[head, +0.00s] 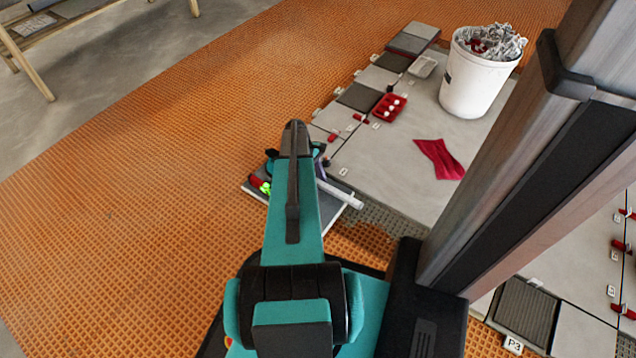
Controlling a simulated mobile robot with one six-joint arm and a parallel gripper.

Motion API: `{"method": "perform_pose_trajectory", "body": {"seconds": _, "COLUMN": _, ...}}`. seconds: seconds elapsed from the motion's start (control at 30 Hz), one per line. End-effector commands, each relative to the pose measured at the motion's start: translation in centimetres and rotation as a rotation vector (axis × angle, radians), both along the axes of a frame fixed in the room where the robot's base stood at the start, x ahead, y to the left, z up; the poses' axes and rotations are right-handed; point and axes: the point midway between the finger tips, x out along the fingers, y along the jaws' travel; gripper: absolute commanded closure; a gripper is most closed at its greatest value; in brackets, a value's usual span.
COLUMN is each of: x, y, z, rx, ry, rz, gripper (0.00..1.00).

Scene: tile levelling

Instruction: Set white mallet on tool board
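The tool board (331,218) is a dark grey board with a pale edge, lying on the orange mat at the near end of the tile row. My teal arm covers its middle. A whitish bar (343,194) shows to the right of my arm, over the board's right side; it may be part of the white mallet, but I cannot tell for sure. A bright green item (265,188) and a red item (256,182) show at the board's left. My gripper is hidden behind my arm, so its fingers and any hold are not visible.
A white bucket (470,88) full of crumpled scraps stands on the grey tiles. A red tray (388,108) with white pieces, a white tray (423,66) and a red cloth (441,159) lie nearby. The orange mat (130,200) at left is clear.

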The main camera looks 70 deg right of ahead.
Motion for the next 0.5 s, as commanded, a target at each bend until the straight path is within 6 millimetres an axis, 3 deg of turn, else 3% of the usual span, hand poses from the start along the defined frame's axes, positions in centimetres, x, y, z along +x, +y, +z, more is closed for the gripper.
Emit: {"method": "perform_pose_trajectory", "body": {"seconds": 0.5, "x": 2.4, "y": -0.7, "z": 6.4, "rx": -0.001, "ry": -0.001, "rz": 0.000, "gripper": 0.63}}
